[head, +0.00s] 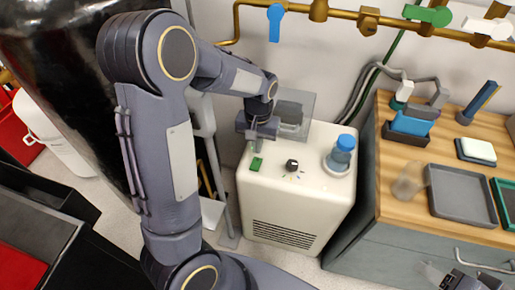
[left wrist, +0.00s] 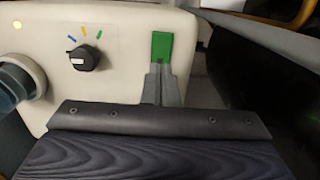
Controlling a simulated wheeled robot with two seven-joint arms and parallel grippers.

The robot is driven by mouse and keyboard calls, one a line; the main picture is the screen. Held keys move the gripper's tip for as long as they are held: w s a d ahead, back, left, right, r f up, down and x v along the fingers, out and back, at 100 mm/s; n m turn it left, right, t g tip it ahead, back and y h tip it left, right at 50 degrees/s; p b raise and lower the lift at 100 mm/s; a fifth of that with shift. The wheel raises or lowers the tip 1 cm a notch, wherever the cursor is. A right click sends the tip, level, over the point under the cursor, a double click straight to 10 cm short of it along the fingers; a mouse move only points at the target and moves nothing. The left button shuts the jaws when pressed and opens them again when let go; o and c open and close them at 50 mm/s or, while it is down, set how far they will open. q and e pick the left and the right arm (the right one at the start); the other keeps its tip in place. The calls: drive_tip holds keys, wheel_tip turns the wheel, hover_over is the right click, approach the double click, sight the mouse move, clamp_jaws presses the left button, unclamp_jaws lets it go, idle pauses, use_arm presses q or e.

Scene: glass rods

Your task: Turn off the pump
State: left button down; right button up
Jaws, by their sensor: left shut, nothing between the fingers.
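The pump (head: 295,220) is a cream-white box with a vent grille, standing by the wall. On its top are a green switch (head: 256,164) and a black dial (head: 292,165) with coloured marks. My left gripper (head: 256,149) is shut and empty, its fingertips right at the green switch. In the left wrist view the closed fingers (left wrist: 161,68) reach the lower edge of the switch (left wrist: 162,48); I cannot tell if they touch. The dial (left wrist: 85,58) is left of them, and a yellow light (left wrist: 18,26) glows. My right gripper (head: 468,281) shows only partly at the bottom right.
A blue-capped bottle (head: 341,153) sits on the pump's right side, and a clear box (head: 294,112) at its back. A wooden-topped bench (head: 400,207) with a grey tray (head: 462,196) stands on the right. Brass pipes with valves (head: 369,20) run along the wall.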

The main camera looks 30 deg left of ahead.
use_arm(q)
wheel_tip(320, 180, up, 8)
drive_tip(key=p, duration=0.1)
drive_tip(key=shift+w, duration=0.25)
use_arm(e)
drive_tip(key=shift+r, duration=0.55)
use_arm(q)
drive_tip(key=shift+a+r, duration=0.1)
